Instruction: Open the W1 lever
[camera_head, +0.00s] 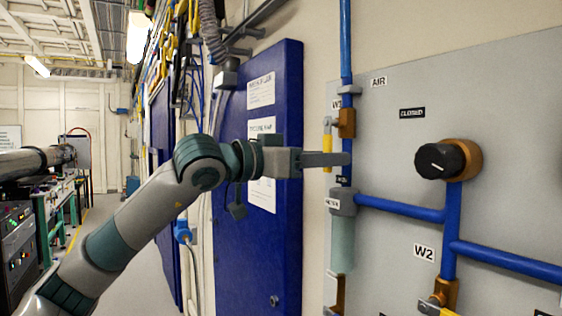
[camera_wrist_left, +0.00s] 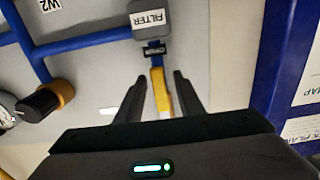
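The W1 lever (camera_head: 328,136) is a yellow handle beside a brass valve (camera_head: 346,123) on a vertical blue pipe, just below a partly hidden W label. It lies along the pipe. My left gripper (camera_head: 346,160) reaches in from the left, its fingers across the lever's lower part in the head view. In the left wrist view, my left gripper (camera_wrist_left: 157,88) is open, with one finger on each side of the yellow lever (camera_wrist_left: 161,94). Gaps show on both sides, so the fingers look apart from it. My right gripper is not in view.
A filter (camera_head: 342,202) sits below the lever. A black knob (camera_head: 440,161), a W2 label (camera_head: 424,253) and a W2 brass valve (camera_head: 446,291) are on the grey panel (camera_head: 520,110) to the right. A blue cabinet door (camera_head: 262,255) stands to the left.

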